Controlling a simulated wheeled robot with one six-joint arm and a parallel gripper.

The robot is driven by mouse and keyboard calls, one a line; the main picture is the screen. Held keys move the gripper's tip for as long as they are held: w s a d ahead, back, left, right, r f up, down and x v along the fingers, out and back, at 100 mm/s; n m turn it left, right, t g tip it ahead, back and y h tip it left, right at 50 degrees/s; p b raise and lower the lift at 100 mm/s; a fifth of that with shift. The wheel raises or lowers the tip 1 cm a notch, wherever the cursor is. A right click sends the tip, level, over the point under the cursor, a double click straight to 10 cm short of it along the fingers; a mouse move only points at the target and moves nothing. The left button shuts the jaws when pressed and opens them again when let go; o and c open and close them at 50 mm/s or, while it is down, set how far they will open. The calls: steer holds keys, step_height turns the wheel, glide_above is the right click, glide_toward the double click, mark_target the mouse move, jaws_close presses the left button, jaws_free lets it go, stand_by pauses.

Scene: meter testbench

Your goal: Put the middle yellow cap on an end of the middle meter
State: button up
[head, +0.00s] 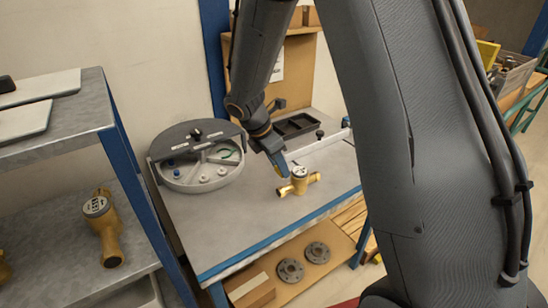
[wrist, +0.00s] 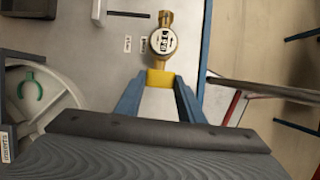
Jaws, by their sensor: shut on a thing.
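A brass meter with a round white dial (head: 299,173) lies on the grey bench top, and it also shows in the wrist view (wrist: 163,41). My gripper (head: 283,172) is just left of its dial in the head view. In the wrist view my gripper (wrist: 161,84) has its blue fingers shut on a yellow cap (wrist: 160,78). The cap lines up with the meter's near end there and overlaps it in the picture. I cannot tell whether they touch. The cap is not clear in the head view.
A round grey tray (head: 190,182) with small parts in compartments stands left on the bench (head: 235,225). A black bin (head: 297,125) is behind. Another brass meter (head: 103,225) is on the left shelf (head: 65,245). Flanges (head: 291,271) lie below. The bench front is clear.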

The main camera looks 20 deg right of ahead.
mark_target(280, 188)
steer(key=shift+a+f+b, duration=0.15)
steer(key=shift+f+b, duration=0.7)
steer(key=shift+f, duration=0.1)
step_height(280, 188, down, 3)
steer(key=b, duration=0.3)
steer(key=shift+p, duration=0.35)
steer(key=shift+f+b, duration=0.85)
steer(key=shift+f, duration=0.75)
stand_by(0.5)
steer(key=o, duration=1.1)
steer(key=shift+o, duration=0.4)
steer(key=o, duration=0.4)
